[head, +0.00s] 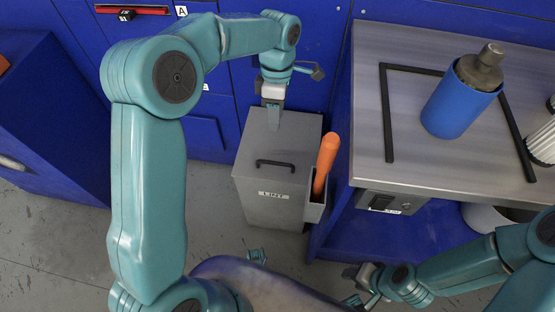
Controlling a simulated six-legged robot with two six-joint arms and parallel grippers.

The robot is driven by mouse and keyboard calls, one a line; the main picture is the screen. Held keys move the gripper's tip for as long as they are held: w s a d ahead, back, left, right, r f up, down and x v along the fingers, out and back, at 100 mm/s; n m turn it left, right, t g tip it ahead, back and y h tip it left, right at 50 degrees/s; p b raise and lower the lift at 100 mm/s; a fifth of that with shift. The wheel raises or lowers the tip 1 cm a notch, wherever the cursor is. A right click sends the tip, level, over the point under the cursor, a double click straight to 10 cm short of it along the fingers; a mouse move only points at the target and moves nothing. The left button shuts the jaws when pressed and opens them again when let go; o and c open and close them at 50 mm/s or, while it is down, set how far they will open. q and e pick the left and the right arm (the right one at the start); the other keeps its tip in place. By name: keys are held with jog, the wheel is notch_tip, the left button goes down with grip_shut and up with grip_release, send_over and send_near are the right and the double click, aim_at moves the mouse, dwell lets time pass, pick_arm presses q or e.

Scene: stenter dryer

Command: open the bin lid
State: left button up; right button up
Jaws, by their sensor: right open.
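The grey bin (262,207) labelled LINT stands on the floor beside the workbench. Its flat lid (250,140) lies shut on top, with a black bar handle (275,164) near the front edge. My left gripper (273,120) points down over the back part of the lid, behind the handle and apart from it. Whether its fingers touch the lid, and how far apart they are, I cannot tell. My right gripper (352,288) is open and low at the bottom, right of the middle, away from the bin.
An orange-handled tool (326,160) stands in a holder (316,211) on the bin's right side. The workbench (440,165) carries a blue cylinder (452,108) with a metal top and a black frame (388,120). Blue cabinets stand behind. The floor left of the bin is clear.

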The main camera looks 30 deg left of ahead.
pick_arm(q)
jog(key=b, duration=0.4)
send_over(274, 157)
jog(key=s+d, duration=0.2)
jog(key=s, duration=0.1)
jog(key=f, duration=1.4)
jog(key=shift+s+a+f, duration=0.15)
jog(key=shift+s+f, duration=0.05)
jog(key=shift+f, duration=0.15)
grip_shut()
